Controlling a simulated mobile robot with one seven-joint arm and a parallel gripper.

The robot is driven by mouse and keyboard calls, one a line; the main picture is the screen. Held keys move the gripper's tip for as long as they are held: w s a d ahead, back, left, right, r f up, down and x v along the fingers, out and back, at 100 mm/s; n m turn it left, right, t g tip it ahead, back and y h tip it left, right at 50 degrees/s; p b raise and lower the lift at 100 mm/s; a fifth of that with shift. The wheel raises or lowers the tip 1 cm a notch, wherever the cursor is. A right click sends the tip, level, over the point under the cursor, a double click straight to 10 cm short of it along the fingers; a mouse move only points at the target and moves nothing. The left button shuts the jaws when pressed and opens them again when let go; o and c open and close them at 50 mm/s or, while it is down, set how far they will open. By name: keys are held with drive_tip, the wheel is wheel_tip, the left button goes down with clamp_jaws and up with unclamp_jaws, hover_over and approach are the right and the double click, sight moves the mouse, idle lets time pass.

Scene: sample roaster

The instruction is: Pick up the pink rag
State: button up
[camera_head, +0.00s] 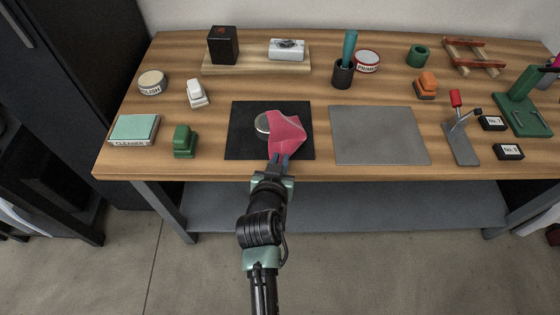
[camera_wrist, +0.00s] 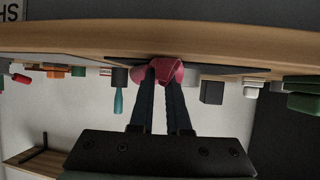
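The pink rag (camera_head: 287,134) lies crumpled on a black mat (camera_head: 240,146), partly covering a round silver-topped object (camera_head: 262,124). My gripper (camera_head: 278,159) reaches in from the front, with its fingertips at the rag's near edge. In the wrist view, which is upside down, the two dark fingers (camera_wrist: 162,72) run up to the rag (camera_wrist: 166,66). A narrow gap shows between the fingers, with pink at their tips. I cannot tell whether they grip the cloth or only stand beside it.
A grey mat (camera_head: 380,135) lies bare to the right. A green block-like tool (camera_head: 184,140) and a cleaner box (camera_head: 134,130) stand left. A red-handled lever stand (camera_head: 460,135) is further right. The wooden table's front edge (camera_head: 330,173) runs beneath my gripper.

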clamp_jaws()
wheel_tip(320, 180, up, 12)
drive_tip(key=p, duration=1)
drive_tip(key=shift+p, duration=0.35)
wheel_tip(320, 180, up, 9)
drive_tip(key=p, duration=0.8)
drive_tip(key=shift+r, duration=0.1)
